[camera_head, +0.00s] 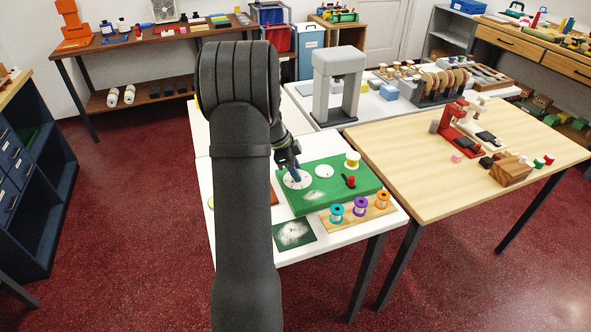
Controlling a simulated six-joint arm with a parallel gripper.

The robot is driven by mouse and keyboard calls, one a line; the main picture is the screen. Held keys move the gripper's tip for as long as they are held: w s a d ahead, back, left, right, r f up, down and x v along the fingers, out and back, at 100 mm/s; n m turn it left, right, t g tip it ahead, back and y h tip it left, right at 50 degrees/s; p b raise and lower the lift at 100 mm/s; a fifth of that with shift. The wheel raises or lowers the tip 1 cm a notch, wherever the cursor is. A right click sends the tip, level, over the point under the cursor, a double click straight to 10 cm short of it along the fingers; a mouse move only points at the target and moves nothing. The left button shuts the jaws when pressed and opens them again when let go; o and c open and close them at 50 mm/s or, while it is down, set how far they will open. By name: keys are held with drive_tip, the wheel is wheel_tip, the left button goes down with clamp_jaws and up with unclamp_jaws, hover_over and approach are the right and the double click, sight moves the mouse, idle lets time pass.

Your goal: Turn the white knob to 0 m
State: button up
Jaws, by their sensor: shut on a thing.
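A green board (312,202) lies on the white table, with a white round dial (303,184) at its left and a second white disc (324,171) beside it. My gripper (295,177) points down onto the left dial and is shut on the knob at its middle. The jaws mostly hide the knob, and I cannot read its setting or the dial's marks at this size.
A white and yellow spool (352,160) and a red-topped part (351,181) are on the board's right. A wooden rack (345,221) with teal, purple and orange spools stands in front. A dark green speckled card (294,233) lies at front left. A grey press (335,85) stands behind.

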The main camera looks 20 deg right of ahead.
drive_tip(key=n+t, duration=0.1)
drive_tip(key=n, duration=0.2)
drive_tip(key=shift+s+n, duration=0.1)
drive_tip(key=shift+n, duration=0.2)
drive_tip(key=n+t, duration=0.1)
drive_tip(key=n, duration=0.2)
drive_tip(key=shift+s+n+t, duration=0.15)
drive_tip(key=shift+n+t, duration=0.15)
drive_tip(key=shift+t, duration=0.1)
drive_tip(key=n+t, duration=0.1)
drive_tip(key=n, duration=0.2)
drive_tip(key=n+t, duration=0.1)
drive_tip(key=n, duration=0.2)
drive_tip(key=shift+d+y, duration=0.1)
drive_tip(key=shift+y, duration=0.3)
drive_tip(key=o, duration=1)
drive_tip(key=shift+c, duration=0.2)
drive_tip(key=shift+s+r, duration=0.1)
drive_tip(key=shift+r, duration=0.05)
drive_tip(key=v, duration=1.7)
drive_tip(key=shift+s, duration=0.2)
